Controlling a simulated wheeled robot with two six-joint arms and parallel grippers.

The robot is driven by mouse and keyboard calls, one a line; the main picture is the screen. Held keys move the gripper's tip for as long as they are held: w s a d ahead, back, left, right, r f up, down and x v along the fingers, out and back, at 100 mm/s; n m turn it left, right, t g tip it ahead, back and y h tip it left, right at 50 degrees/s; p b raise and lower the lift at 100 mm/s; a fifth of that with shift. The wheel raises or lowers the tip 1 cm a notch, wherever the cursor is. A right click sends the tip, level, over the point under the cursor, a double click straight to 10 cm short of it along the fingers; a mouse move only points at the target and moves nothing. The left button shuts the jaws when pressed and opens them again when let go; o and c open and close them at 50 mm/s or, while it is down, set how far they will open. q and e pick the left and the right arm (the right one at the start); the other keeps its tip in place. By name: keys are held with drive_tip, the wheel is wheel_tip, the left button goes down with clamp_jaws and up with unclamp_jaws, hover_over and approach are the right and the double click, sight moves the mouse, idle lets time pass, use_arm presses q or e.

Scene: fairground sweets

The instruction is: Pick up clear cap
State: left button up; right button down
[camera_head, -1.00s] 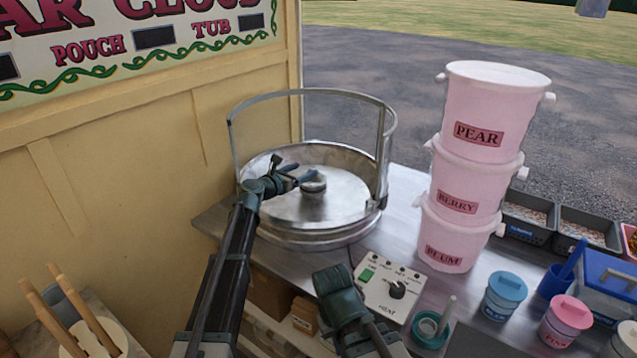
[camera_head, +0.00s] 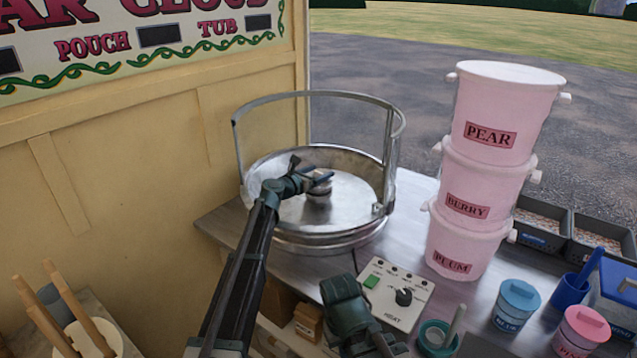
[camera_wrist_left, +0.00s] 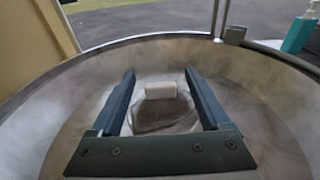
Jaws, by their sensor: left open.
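My left gripper (camera_head: 310,172) is open over the middle of the round metal bowl (camera_head: 262,232). Below and between its fingers is the small round cap piece on the bowl's central hub (camera_head: 319,190). In the left wrist view, the open fingers (camera_wrist_left: 160,76) frame a dark, see-through-looking disc (camera_wrist_left: 165,118) with a small pale block (camera_wrist_left: 161,90) on it. I take this disc and block to be the clear cap. Nothing is gripped, and I cannot tell whether the fingers touch it.
A metal guard rail (camera_head: 400,125) curves around the bowl's far side. A control box (camera_head: 397,292) stands in front on the metal counter. Three stacked pink tubs (camera_head: 500,95) stand to the right, with lidded jars (camera_head: 517,300) nearby. A cream wall (camera_head: 150,200) bounds the left.

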use_arm(q)
drive_tip(key=x, duration=0.3)
drive_tip(key=shift+w+f, duration=0.1)
clamp_jaws()
